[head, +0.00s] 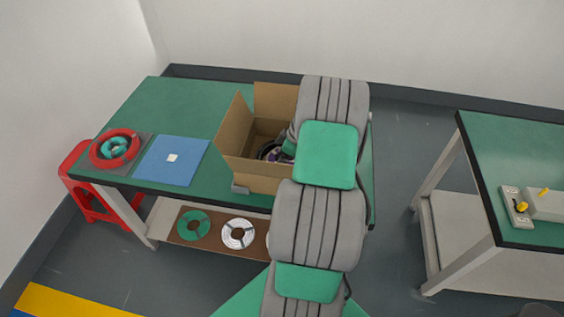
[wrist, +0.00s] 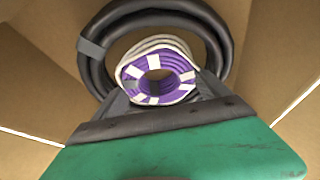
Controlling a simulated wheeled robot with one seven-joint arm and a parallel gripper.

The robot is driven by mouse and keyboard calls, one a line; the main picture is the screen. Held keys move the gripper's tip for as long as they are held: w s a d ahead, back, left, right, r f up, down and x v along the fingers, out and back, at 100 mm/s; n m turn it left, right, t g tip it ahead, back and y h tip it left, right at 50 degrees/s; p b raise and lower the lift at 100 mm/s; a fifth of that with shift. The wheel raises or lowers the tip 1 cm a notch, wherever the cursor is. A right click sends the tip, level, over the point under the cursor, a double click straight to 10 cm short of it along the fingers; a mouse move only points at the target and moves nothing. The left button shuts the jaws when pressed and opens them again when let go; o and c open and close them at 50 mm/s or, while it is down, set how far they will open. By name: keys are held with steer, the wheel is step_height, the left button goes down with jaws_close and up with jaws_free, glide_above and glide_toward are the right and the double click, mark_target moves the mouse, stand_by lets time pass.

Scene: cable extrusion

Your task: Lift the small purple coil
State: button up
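The small purple coil (wrist: 158,78), banded with white tape, is inside the open cardboard box (head: 253,178). A little purple shows in the head view (head: 275,156), mostly hidden by my arm. In the wrist view my gripper (wrist: 160,98) is down in the box, its grey fingers spread on either side of the coil's near part. The fingers look close to the coil, but I cannot tell whether they press on it. A whitish coil (wrist: 160,43) shows right behind the purple one. A larger black coil (wrist: 98,62) curves around both.
Box walls stand close on both sides. A blue mat (head: 172,168) with a small white piece and a red coil (head: 100,157) around a green one lie left on the green table. More coils (head: 238,234) lie on the lower shelf. Another table (head: 530,160) stands at right.

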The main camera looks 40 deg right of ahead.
steer(key=c, duration=0.8)
steer(key=shift+r, duration=0.1)
